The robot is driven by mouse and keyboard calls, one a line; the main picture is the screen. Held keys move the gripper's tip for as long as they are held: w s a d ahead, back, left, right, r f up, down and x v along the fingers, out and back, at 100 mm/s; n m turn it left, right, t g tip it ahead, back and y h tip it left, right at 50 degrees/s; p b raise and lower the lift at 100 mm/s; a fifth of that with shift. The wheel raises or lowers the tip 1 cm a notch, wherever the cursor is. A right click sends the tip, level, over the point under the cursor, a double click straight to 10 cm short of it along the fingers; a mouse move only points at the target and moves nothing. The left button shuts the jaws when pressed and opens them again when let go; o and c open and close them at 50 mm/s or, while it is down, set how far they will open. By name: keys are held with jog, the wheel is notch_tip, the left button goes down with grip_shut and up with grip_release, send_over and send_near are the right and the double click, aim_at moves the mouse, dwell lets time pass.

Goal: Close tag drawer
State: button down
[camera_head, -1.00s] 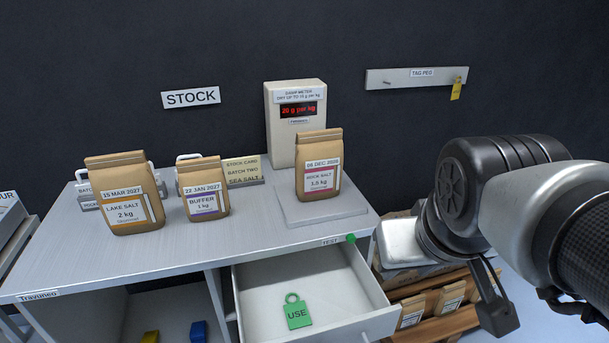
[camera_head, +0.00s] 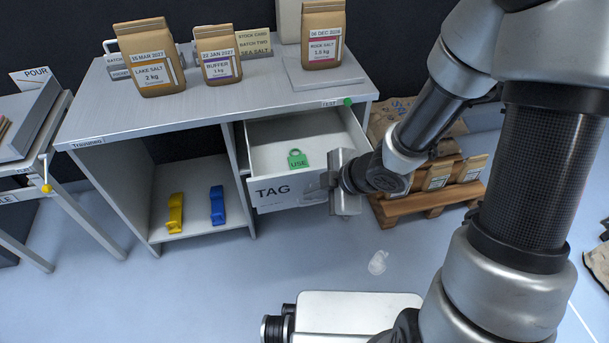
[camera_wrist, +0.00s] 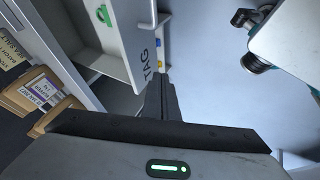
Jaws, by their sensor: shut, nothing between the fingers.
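The tag drawer (camera_head: 268,194) stands open under the right end of the workbench, its front marked TAG. A green tag (camera_head: 298,159) reading USE lies inside it; the tag also shows in the wrist view (camera_wrist: 104,14). My gripper (camera_head: 343,190) is at the right end of the drawer front, outside the drawer. In the wrist view my shut, empty fingers (camera_wrist: 161,97) point toward the drawer front (camera_wrist: 140,50), close to the TAG lettering. I cannot tell whether they touch it. The drawer handle (camera_wrist: 154,14) shows at the top of that view.
The workbench (camera_head: 210,105) carries several paper bags. A yellow item (camera_head: 175,213) and a blue item (camera_head: 217,205) stand in the open compartment left of the drawer. A pallet (camera_head: 430,200) with bags is right of the bench.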

jog(key=b, duration=0.5)
send_near(283, 191)
notch_tip(283, 191, down, 3)
jog(key=s, duration=0.3)
jog(key=shift+w+a+f+p, duration=0.15)
jog(key=shift+w+a, duration=0.2)
jog(key=shift+w, duration=0.4)
jog(key=shift+w+a+r+p, duration=0.1)
jog(key=shift+w+a, duration=0.2)
jog(key=shift+w, duration=0.4)
jog(key=shift+w+a+f+p, duration=0.15)
jog(key=shift+w+a, duration=0.2)
jog(key=shift+w, duration=0.4)
jog(key=shift+r, duration=0.1)
